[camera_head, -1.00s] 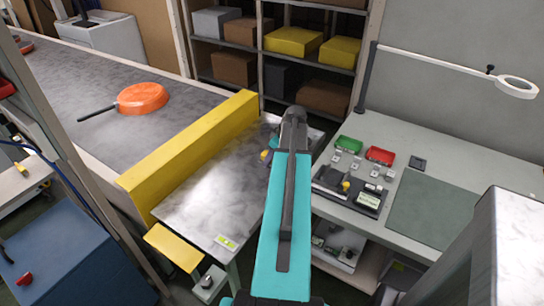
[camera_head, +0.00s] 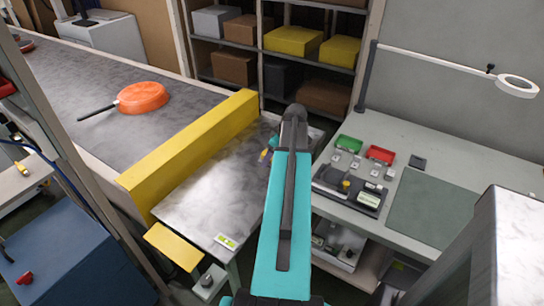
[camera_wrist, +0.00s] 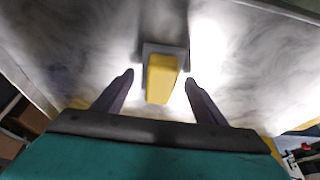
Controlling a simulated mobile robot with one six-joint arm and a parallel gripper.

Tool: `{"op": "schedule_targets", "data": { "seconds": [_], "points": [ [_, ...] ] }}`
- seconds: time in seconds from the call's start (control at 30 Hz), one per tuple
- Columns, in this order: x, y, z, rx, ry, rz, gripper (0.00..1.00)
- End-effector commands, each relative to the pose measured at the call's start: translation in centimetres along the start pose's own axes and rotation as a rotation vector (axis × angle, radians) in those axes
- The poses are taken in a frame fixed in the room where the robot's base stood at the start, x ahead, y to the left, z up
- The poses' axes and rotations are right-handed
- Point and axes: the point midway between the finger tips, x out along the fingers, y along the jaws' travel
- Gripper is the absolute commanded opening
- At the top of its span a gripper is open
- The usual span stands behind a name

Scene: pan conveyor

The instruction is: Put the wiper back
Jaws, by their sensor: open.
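The wiper (camera_wrist: 162,76) shows in the wrist view as a yellow block-like handle with a grey head at its far end, on or just above the shiny metal table (camera_wrist: 235,75). My gripper (camera_wrist: 159,79) is open, with one dark finger on each side of the yellow handle and a visible gap on both sides. In the head view, my teal arm reaches over the metal table (camera_head: 205,205) and hides most of the wiper and gripper. A small yellow and purple bit shows beside the arm's far end. I cannot tell whether the wiper touches the table.
A yellow barrier (camera_head: 190,150) stands between the table and the conveyor (camera_head: 70,80), which carries an orange pan (camera_head: 142,97). A yellow ledge (camera_head: 174,247) is at the table's near edge. The workbench (camera_head: 470,180) at right holds small bins and a lamp.

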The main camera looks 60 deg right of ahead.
Motion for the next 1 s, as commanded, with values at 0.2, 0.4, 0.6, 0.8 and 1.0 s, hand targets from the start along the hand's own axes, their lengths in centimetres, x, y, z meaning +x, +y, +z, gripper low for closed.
{"op": "schedule_targets", "data": {
  "seconds": [0.2,0.4,0.6,0.8,1.0],
  "points": [
    [-1.8,0.0,0.0,0.000,0.001,0.002,0.65],
    [-4.2,0.0,0.0,0.000,0.001,0.002,0.65],
    [-6.6,0.1,0.1,0.001,0.001,0.003,0.65],
    [-9.0,0.0,0.0,0.000,0.001,0.002,0.65],
    [-10.9,0.1,0.0,0.001,0.001,0.002,0.65]
  ]
}}
